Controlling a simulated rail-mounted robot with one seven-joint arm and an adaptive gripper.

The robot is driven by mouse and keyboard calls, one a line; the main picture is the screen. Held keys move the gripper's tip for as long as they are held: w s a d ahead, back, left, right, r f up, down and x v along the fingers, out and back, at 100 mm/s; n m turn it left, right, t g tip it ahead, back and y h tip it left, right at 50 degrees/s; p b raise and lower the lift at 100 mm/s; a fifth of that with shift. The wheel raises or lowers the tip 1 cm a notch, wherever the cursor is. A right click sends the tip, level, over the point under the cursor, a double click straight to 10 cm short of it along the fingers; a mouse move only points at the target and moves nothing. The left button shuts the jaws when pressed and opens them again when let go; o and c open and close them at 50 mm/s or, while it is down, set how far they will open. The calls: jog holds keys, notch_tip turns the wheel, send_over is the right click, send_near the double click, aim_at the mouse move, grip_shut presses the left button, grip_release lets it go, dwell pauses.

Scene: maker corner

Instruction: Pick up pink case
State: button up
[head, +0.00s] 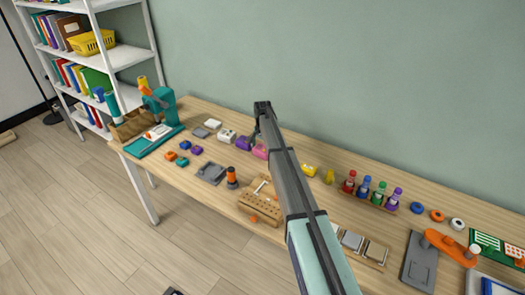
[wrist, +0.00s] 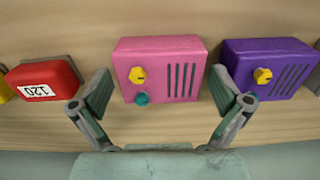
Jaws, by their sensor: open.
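The pink case (wrist: 165,52) is a small box with a yellow knob, a teal knob and dark slots. In the wrist view it stands on the wooden table, centred between my open fingers. My gripper (wrist: 160,95) is open, with one finger near each side of the case; I cannot tell whether either touches it. In the head view the pink case (head: 260,151) is partly hidden by my arm, and my gripper (head: 257,135) is over that part of the table.
A purple case (wrist: 268,65) stands close to the right finger in the wrist view. A red block marked 120 (wrist: 40,92) lies to the left. In the head view, a pegboard block (head: 262,200) and a rack of coloured bottles (head: 370,198) share the table (head: 200,108).

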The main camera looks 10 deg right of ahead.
jog(key=shift+f, duration=0.1)
jog(key=c, duration=1.1)
jog(key=shift+o, duration=0.2)
